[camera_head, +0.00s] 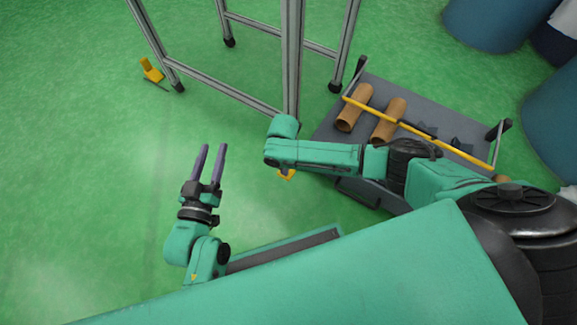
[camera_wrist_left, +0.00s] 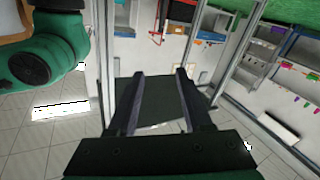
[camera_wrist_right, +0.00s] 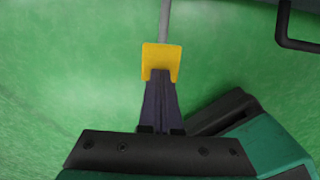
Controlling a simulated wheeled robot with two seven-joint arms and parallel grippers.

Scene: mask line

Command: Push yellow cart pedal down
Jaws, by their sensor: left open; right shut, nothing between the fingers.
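The yellow pedal (camera_wrist_right: 161,57) is in the right wrist view, at the end of a grey rod over the green floor. My right gripper (camera_wrist_right: 160,75) is shut and empty, its fingertips overlapping the pedal's near edge. I cannot tell whether they press on it. In the head view, a small part of the yellow pedal (camera_head: 287,175) shows below my right arm, which hides the right gripper. The grey cart (camera_head: 338,123) with a yellow bar (camera_head: 413,130) is at the right. My left gripper (camera_head: 212,148) is open and empty, left of the cart; it also shows in the left wrist view (camera_wrist_left: 160,75).
Brown rolls (camera_head: 388,120) lie on the cart. A metal frame (camera_head: 291,60) stands just behind my right arm, with another yellow pedal-like piece (camera_head: 151,70) by its left leg. Blue barrels (camera_head: 488,22) stand at the far right. The floor at left is clear.

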